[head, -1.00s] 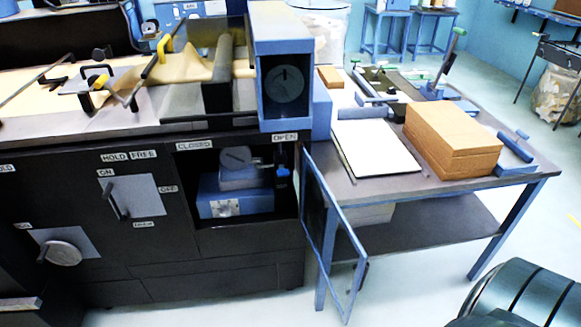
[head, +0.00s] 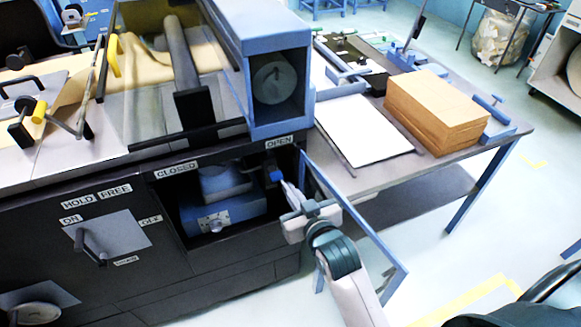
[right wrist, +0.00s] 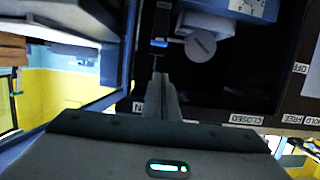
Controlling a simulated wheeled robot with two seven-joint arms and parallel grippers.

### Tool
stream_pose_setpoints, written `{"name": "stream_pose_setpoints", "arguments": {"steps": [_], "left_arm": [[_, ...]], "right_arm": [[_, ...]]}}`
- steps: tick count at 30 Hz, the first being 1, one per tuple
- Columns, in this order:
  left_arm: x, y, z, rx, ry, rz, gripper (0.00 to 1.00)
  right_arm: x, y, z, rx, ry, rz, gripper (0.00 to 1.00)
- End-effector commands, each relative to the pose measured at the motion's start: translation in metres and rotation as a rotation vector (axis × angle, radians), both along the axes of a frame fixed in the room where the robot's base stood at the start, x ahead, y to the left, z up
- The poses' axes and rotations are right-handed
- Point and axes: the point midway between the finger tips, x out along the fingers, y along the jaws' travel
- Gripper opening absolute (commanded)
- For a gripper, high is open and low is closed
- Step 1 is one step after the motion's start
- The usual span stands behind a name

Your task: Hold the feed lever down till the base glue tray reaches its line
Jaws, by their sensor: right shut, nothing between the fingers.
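In the open cabinet, a dark lever with a blue tip (head: 276,176) stands at the right; the tip also shows in the right wrist view (right wrist: 158,43). It appears to be the feed lever. A blue box with a pale front plate (head: 222,215) sits left of it, with a grey rounded part (head: 224,182) on top; I cannot tell a glue tray or its line. My right gripper (head: 287,189) is shut and empty at the cabinet opening, just below the blue tip. In the right wrist view its fingers (right wrist: 156,78) point at the lever; contact is unclear.
The blue-framed cabinet door (head: 352,228) stands open right of my right arm. A side table (head: 357,181) holds a brown stack (head: 430,108) and white sheets (head: 364,130).

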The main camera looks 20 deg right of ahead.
Motion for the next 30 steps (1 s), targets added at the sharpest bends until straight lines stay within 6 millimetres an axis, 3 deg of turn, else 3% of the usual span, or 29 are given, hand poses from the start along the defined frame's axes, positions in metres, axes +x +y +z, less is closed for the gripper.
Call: {"name": "stream_pose_setpoints", "arguments": {"steps": [4, 19, 30], "left_arm": [[-0.002, -0.001, 0.0, -0.001, 0.0, -0.001, 0.28], [-0.004, 0.001, -0.001, 0.002, 0.006, -0.001, 0.28], [-0.019, 0.009, -0.003, 0.015, 0.046, 0.001, 0.28]], "right_arm": [[0.0, -0.002, 0.013, 0.003, -0.017, -0.005, 0.0], [0.006, -0.001, 0.011, 0.002, -0.017, -0.004, 0.0], [0.051, 0.0, 0.001, 0.002, -0.018, -0.004, 0.0]]}}
